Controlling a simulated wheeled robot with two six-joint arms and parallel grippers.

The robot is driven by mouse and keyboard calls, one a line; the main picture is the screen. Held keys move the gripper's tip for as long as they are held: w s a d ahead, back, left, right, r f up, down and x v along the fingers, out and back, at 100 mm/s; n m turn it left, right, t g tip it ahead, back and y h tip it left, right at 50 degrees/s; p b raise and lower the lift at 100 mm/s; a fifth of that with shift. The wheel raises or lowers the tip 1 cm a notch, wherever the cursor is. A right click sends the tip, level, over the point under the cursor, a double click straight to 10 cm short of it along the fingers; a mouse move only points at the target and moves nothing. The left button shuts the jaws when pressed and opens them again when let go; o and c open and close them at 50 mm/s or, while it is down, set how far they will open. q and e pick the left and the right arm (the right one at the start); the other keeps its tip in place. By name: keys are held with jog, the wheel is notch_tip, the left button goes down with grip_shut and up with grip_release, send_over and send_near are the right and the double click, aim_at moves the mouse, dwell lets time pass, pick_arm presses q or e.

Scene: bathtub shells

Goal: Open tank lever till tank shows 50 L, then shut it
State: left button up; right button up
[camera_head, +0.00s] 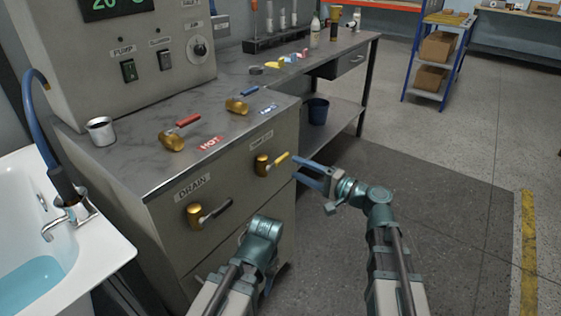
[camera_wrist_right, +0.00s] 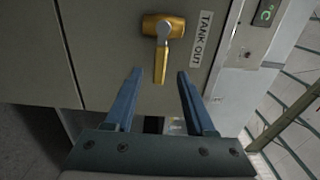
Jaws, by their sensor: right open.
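The tank lever (camera_head: 275,161) is a brass valve with a yellow handle on the cabinet's front, under a small label. In the right wrist view the tank lever (camera_wrist_right: 161,58) hangs from its brass body beside a "TANK OUT" label (camera_wrist_right: 202,38). My right gripper (camera_head: 296,168) is open and empty, just right of the handle. In the right wrist view its two blue fingers (camera_wrist_right: 158,75) stand apart on either side of the handle's end, without visible contact.
A drain lever (camera_head: 210,212) is lower on the same cabinet. Red-handled (camera_head: 176,134) and blue-handled (camera_head: 241,103) levers and a metal cup (camera_head: 101,130) stand on the counter. A bathtub (camera_head: 75,255) is at left. A green display (camera_head: 113,7) is cut off at the top. Floor at right is clear.

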aim_at(282, 162)
jog(key=x, duration=0.7)
jog(key=shift+w+a, duration=0.1)
grip_shut()
dwell(1.3)
